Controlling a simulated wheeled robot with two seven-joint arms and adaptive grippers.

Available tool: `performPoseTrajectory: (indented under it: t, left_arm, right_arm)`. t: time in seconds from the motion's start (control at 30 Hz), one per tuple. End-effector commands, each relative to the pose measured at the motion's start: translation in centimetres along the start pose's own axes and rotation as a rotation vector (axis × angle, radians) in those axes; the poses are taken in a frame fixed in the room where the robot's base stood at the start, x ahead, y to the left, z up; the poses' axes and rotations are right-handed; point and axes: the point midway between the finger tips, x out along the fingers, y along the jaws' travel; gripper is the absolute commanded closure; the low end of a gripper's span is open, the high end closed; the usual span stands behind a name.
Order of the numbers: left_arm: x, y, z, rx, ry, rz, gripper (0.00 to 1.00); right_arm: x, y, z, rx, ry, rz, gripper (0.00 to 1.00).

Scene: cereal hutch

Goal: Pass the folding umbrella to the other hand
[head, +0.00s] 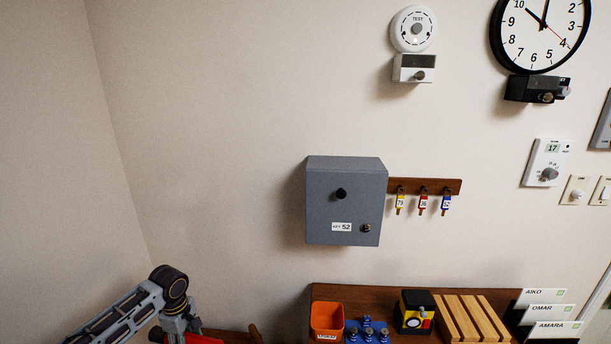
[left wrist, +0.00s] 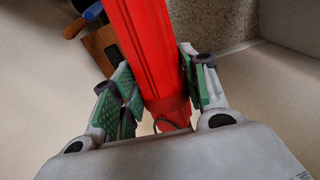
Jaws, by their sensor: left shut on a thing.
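The red folding umbrella (left wrist: 152,45) lies between the green-padded fingers of my left gripper (left wrist: 157,68) in the left wrist view. The gripper is shut on it. A wrist loop shows at the umbrella's near end, and its far end runs out of the top of that view. In the head view a strip of the red umbrella (head: 204,340) shows at the bottom edge, beside my left gripper (head: 178,338), which is mostly cut off by the frame. My right gripper is not in view.
A grey key box (head: 345,205) and a key rack (head: 425,186) hang on the wall. Below, a wooden shelf holds an orange bin (head: 327,320), blue knobs (head: 367,330), a black and yellow box (head: 415,312), a slatted block (head: 475,318) and name cards (head: 552,312).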

Motion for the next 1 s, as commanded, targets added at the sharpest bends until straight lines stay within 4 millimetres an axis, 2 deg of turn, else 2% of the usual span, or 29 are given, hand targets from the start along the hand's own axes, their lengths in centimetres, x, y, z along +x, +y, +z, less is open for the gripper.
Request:
performPoseTrajectory:
  t: [0.37, 0.63, 1.0]
  left_arm:
    - [-0.1, -0.4, -0.2, 0.215, 0.000, 0.001, 0.89]
    - [-0.3, -0.8, 0.0, 0.447, 0.000, 0.002, 0.89]
    - [-1.2, -1.5, 1.2, 0.786, 0.000, 0.001, 0.89]
  right_arm:
    - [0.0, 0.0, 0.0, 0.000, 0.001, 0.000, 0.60]
    - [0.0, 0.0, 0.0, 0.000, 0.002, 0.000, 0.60]
    - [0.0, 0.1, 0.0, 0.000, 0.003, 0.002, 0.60]
